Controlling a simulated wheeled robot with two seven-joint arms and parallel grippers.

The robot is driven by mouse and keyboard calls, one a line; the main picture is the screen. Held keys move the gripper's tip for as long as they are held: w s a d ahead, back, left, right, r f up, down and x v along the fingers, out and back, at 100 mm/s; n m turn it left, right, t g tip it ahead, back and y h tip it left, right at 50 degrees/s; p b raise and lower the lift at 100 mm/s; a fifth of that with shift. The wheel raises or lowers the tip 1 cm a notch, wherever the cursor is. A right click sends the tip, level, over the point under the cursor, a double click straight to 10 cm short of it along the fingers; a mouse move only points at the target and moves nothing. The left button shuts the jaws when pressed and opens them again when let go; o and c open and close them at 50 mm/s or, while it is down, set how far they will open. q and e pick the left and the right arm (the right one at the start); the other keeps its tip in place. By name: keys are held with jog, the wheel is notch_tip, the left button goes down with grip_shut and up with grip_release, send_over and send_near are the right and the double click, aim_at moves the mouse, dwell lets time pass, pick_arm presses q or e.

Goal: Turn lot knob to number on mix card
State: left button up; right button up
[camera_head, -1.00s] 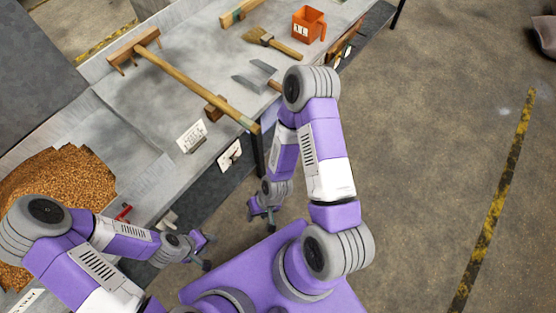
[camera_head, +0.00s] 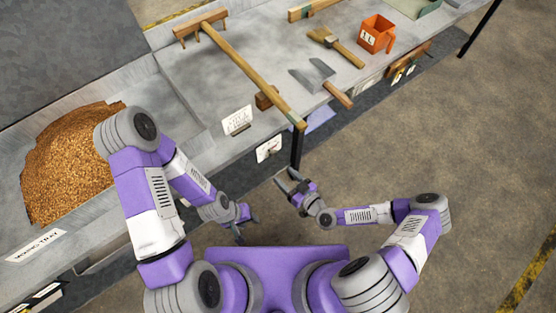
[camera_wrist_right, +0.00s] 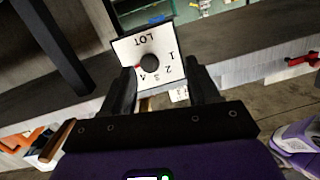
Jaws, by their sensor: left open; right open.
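The white lot dial plate (camera_head: 268,149) is on the bench's front edge. The right wrist view shows the plate (camera_wrist_right: 128,47) upside down, with "LOT", numbers and a dark round knob (camera_wrist_right: 149,63). A red mark is at the knob's left side, near the "4". The white mix card (camera_head: 237,120) stands on the bench above the plate; its print is too small to read. My right gripper (camera_head: 287,178) is open, pointing at the plate; its fingers (camera_wrist_right: 162,78) flank the knob in the picture, apparently short of it. My left gripper (camera_head: 248,230) is open and empty, below the bench edge.
A grain-filled mixing tray (camera_head: 52,243) is at left. A dark table leg (camera_head: 297,150) stands just right of the dial plate. The floor at right is clear.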

aim_at(275, 155)
jog(key=w+a+r+t+b, duration=0.1)
jog(key=w+a+t, duration=0.1)
jog(key=w, duration=0.5)
jog(key=shift+w+a, duration=0.2)
jog(key=shift+a, duration=0.35)
jog(key=c, duration=1)
jog(key=shift+n, duration=0.3)
jog(key=shift+r, duration=0.1)
